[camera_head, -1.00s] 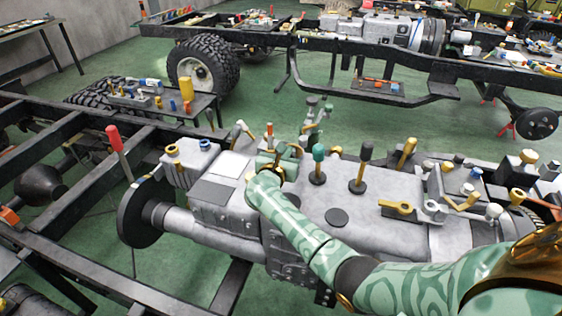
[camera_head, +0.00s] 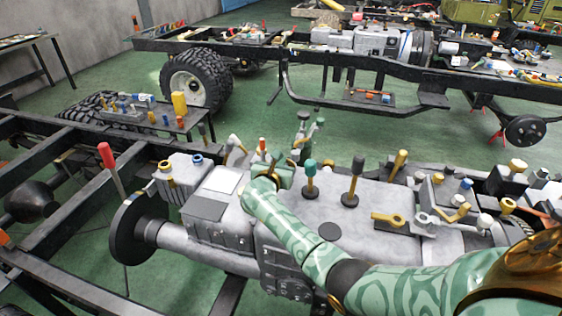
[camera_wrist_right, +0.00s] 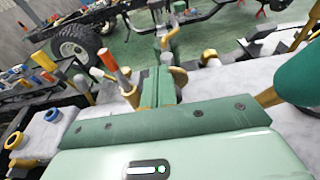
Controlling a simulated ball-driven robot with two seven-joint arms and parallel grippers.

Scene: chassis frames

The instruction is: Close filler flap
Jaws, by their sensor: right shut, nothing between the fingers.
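My right arm comes in from the lower right in the head view, and my right gripper (camera_head: 283,173) is over the grey gearbox housing (camera_head: 340,200). In the wrist view my right gripper (camera_wrist_right: 158,82) shows its narrow green fingers shut together, with nothing between them. A filler flap cannot be told apart for sure. A pale flat plate (camera_head: 221,180) and a darker plate (camera_head: 206,209) lie on the housing, left of the gripper. My forearm and gripper hide part of the housing top. My left gripper is not in view.
A green-knobbed lever (camera_head: 310,178) and a black-knobbed lever (camera_head: 352,182) stand right of my gripper. A blue ring cap (camera_head: 198,160) and a yellow ring cap (camera_head: 166,168) are at the left end. A red-handled tool (camera_head: 107,156) stands on the frame.

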